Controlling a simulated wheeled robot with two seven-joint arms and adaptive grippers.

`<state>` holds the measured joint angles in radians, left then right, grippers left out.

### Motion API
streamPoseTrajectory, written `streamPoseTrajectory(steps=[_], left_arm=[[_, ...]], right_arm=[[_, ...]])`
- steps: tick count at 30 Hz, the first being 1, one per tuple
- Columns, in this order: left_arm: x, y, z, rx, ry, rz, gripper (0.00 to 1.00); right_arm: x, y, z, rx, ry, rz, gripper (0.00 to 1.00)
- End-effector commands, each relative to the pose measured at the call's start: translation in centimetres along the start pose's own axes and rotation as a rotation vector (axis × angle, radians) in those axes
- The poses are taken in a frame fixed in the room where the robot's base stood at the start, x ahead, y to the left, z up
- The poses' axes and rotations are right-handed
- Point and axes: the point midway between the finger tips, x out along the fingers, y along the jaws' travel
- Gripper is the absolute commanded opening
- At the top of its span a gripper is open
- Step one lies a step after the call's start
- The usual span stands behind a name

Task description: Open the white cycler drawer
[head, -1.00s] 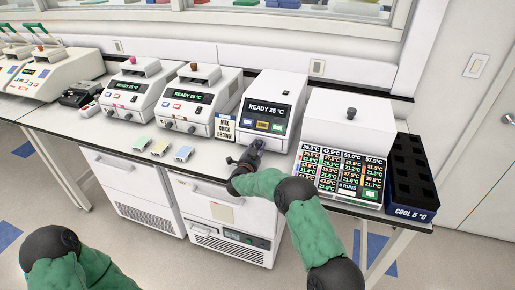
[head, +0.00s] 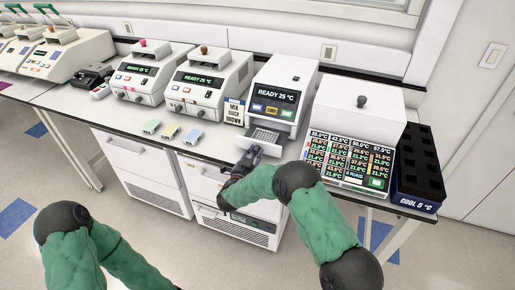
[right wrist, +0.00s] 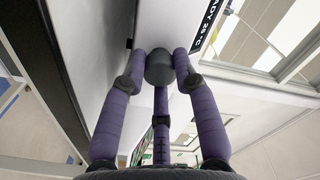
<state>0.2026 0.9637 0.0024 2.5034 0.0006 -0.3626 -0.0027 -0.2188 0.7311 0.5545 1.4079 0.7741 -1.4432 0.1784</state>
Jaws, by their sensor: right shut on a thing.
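My right gripper (head: 252,152) is at the front of the drawer. In the right wrist view its purple fingers are shut around a dark grey round knob (right wrist: 160,67); the gripper hides the knob in the head view. Part of my left arm shows at the bottom left, but its gripper is out of view.
Two similar cyclers (head: 208,86) stand to the left, with small coloured plates (head: 171,131) in front. A white block heater (head: 357,118) with a temperature panel and a dark "COOL 5 °C" rack (head: 420,172) stand to the right, close to my right forearm.

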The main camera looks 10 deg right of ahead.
Motion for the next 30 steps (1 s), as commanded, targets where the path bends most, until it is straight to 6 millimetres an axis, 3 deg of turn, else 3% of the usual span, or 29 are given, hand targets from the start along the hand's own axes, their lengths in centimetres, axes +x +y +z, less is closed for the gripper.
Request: streamPoseTrajectory(steps=[6,7,9,22,30], left_arm=[[0.0,0.0,0.0,0.0,0.0,0.0,0.4],[0.0,0.0,0.0,0.0,0.0,0.0,0.4],[0.0,0.0,0.0,0.0,0.0,0.0,0.4],[0.0,0.0,0.0,0.0,0.0,0.0,0.4],[0.0,0.0,0.0,0.0,0.0,0.0,0.4]], right_arm=[[-0.1,0.2,0.3,-0.003,-0.006,0.001,0.0],[-0.1,0.2,0.3,-0.003,-0.006,0.001,0.35],[-0.1,0.2,0.3,-0.003,-0.006,0.001,0.54],[-0.5,0.0,0.1,-0.001,-0.003,-0.001,0.54],[-5.0,0.0,0.1,-0.003,-0.005,-0.003,0.54]])
